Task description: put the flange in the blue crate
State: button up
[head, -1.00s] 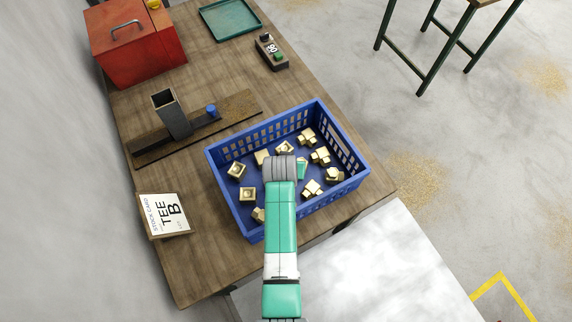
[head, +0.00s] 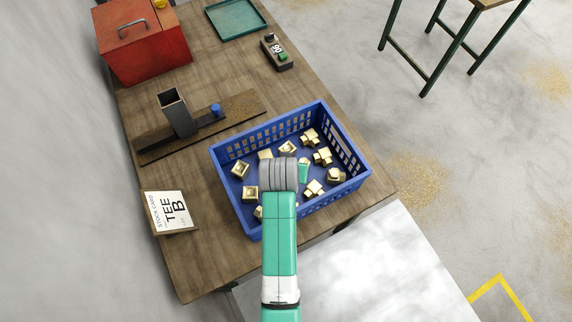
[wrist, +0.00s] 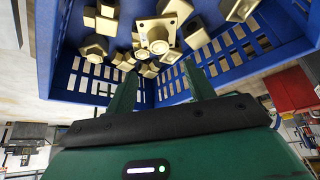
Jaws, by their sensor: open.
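The blue crate (head: 219,181) stands on the wooden bench and holds several brass fittings. It also shows in the wrist view (wrist: 52,45). A brass flange (wrist: 158,34), a square plate with corner holes and a round boss, shows inside the crate among the fittings in the wrist view. Whether it lies on the floor or on other pieces I cannot tell. My gripper (wrist: 160,70) is open, its two green fingers apart, with the flange beyond the tips and clear of them.
A card marked TEE B (head: 170,211) lies left of the crate. A dark stand with a square post (head: 178,113), a red box (head: 145,45), a green tray (head: 236,18) and a control box (head: 277,54) are farther back. Bare bench lies in front of the card.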

jog(key=shift+v, duration=1.15)
